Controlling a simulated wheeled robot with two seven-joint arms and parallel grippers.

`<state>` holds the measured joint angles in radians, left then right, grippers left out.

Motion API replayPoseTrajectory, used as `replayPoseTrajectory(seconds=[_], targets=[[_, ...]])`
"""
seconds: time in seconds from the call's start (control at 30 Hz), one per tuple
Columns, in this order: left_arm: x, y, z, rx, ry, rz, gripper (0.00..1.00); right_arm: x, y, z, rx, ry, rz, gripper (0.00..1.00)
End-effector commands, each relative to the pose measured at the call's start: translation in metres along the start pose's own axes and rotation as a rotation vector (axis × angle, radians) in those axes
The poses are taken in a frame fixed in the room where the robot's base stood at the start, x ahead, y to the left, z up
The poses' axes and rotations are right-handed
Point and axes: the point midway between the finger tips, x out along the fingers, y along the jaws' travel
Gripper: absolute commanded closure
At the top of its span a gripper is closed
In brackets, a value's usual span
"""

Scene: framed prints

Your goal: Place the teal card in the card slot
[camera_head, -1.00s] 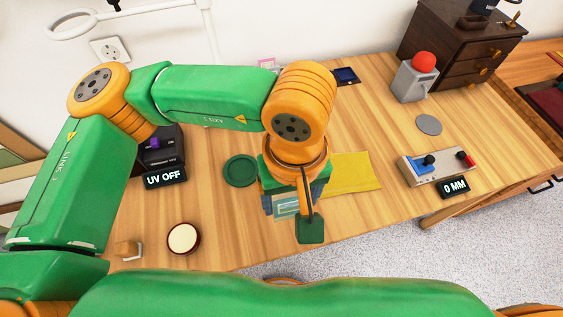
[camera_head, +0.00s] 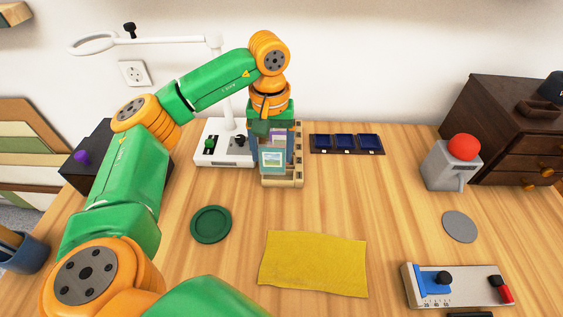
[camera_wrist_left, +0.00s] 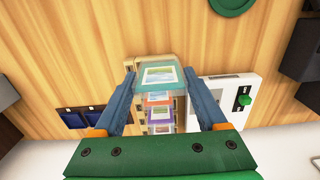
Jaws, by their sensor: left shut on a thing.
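The teal card (camera_head: 272,160), a small picture with a teal border, is held between the fingers of my left gripper (camera_head: 275,164). In the left wrist view the teal card (camera_wrist_left: 162,76) spans the gap between the two fingertips. The gripper points down over a beige card rack (camera_head: 297,170) at the back of the table. Several other cards with blue, orange and purple borders stand in a row in the rack (camera_wrist_left: 152,112), seen beyond the teal card. I cannot tell whether the teal card's lower edge is inside a slot. My right gripper is not in view.
A white lamp base (camera_head: 222,150) stands close left of the rack, and a dark tray with blue compartments (camera_head: 346,144) is to its right. A green coaster (camera_head: 211,224) and a yellow cloth (camera_head: 313,263) lie in front. Bare table lies between.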

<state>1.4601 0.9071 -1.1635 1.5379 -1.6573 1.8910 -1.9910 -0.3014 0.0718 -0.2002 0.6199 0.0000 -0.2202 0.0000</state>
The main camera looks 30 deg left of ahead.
Motion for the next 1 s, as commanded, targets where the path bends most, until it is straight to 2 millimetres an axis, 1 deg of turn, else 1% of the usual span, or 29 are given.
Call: replayPoseTrajectory(seconds=[0.03,0.1,0.23,0.3,0.4,0.77,0.8,0.87,0.9,1.0], targets=[[0.008,0.003,-0.007,-0.002,-0.006,-0.001,0.82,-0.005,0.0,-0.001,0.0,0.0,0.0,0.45],[0.021,0.006,-0.018,-0.001,-0.003,0.0,0.82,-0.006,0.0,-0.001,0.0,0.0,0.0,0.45],[0.037,0.01,-0.03,-0.002,-0.002,0.001,0.82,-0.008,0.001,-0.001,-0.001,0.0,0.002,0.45],[0.051,0.009,-0.03,0.001,-0.003,-0.002,0.82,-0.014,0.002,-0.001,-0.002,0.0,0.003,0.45],[0.065,0.009,-0.03,0.001,-0.001,-0.001,0.82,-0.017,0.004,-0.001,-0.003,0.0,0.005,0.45],[0.073,0.01,-0.03,0.001,0.001,0.002,0.82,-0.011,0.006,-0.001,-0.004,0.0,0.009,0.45],[0.072,0.01,-0.03,0.001,0.001,0.003,0.2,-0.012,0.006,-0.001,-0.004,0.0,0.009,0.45],[0.072,0.01,-0.03,0.0,0.001,0.002,0.04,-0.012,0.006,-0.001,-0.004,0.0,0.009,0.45],[0.072,0.01,-0.03,0.0,0.001,0.003,0.0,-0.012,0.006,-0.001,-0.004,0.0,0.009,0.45],[0.071,0.01,-0.03,0.0,0.001,0.003,0.0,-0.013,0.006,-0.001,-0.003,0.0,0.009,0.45]])
